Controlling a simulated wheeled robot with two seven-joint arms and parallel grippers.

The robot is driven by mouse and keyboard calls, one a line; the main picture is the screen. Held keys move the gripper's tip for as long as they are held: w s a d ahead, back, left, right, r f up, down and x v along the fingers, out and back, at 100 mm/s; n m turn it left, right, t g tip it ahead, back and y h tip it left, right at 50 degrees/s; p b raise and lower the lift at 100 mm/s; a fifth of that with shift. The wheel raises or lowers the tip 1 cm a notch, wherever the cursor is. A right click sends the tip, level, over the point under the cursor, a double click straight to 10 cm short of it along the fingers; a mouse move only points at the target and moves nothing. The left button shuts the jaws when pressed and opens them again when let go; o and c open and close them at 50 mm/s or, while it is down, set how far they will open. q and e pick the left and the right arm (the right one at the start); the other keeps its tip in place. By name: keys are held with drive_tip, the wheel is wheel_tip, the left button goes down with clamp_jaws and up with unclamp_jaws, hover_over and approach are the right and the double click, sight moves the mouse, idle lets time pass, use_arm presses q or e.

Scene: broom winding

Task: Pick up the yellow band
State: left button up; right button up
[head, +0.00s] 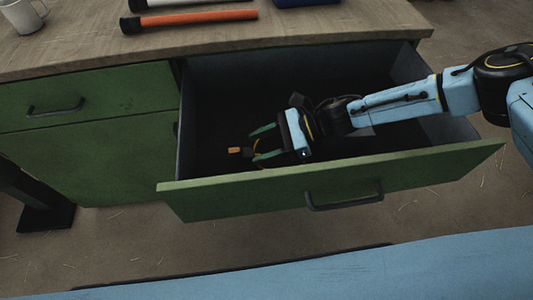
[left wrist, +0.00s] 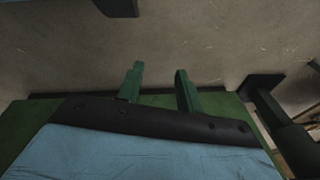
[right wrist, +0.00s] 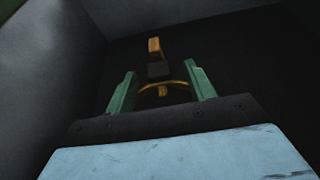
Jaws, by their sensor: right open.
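The yellow band (right wrist: 177,83) shows in the right wrist view as a thin arc between the fingers of my right gripper (right wrist: 160,72). In the head view, the band (head: 256,146) is a small yellow curve inside the open drawer, at my right gripper (head: 258,145). That gripper is open, with its green fingers reaching left, low in the drawer. Whether the fingers touch the band cannot be told. My left gripper (left wrist: 158,78) shows only in its wrist view, with its fingers apart and nothing between them.
An orange and black object (right wrist: 155,48) lies just beyond the band. The green drawer front (head: 330,185) and dark side walls surround the right gripper. On the worktop (head: 90,40) are an orange-handled tool (head: 190,20), a white mug (head: 22,15) and a blue item (head: 305,2).

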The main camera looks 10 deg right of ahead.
sight(244, 152)
drive_tip(key=b+x, duration=0.1)
drive_tip(key=x, duration=0.3)
drive_tip(key=shift+s+a+f, duration=0.1)
drive_tip(key=shift+s+a, duration=0.05)
drive_tip(key=shift+a+f, duration=0.2)
drive_tip(key=shift+a, duration=0.35)
use_arm(q)
drive_tip(key=w+r, duration=0.2)
drive_tip(key=r, duration=0.1)
drive_tip(key=shift+w+d, duration=0.15)
drive_tip(key=shift+d, duration=0.05)
use_arm(e)
drive_tip(key=shift+c, duration=0.4)
drive_tip(key=c, duration=1.1)
use_arm(q)
drive_tip(key=shift+r, duration=0.1)
use_arm(e)
drive_tip(key=shift+r, duration=0.15)
